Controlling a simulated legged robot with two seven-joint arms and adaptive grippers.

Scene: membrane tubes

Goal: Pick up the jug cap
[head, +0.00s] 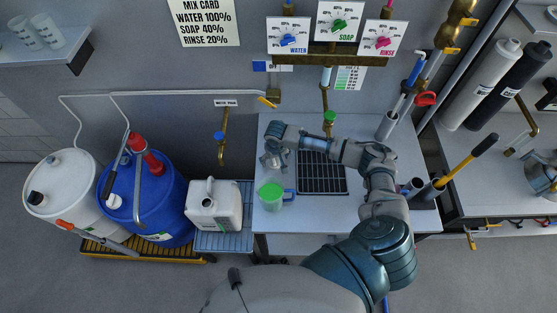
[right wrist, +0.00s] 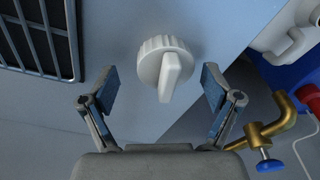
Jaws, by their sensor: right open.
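The jug cap (right wrist: 164,66) is a white ridged disc with a raised grip bar, lying on the pale worktop near its edge in the right wrist view. I cannot make it out in the head view, where my gripper is over that area. My right gripper (head: 271,160) reaches down at the left part of the worktop. In the right wrist view its fingers (right wrist: 160,98) are apart and empty, with the cap centred between and beyond their tips. The white jug (head: 213,212) stands left of the worktop on a blue rack. My left gripper is not in view.
A black drain grating (head: 321,173) lies right of the gripper. A clear pitcher with green (head: 271,191) stands at the worktop's front. A brass tap (head: 222,152) is on the wall at left.

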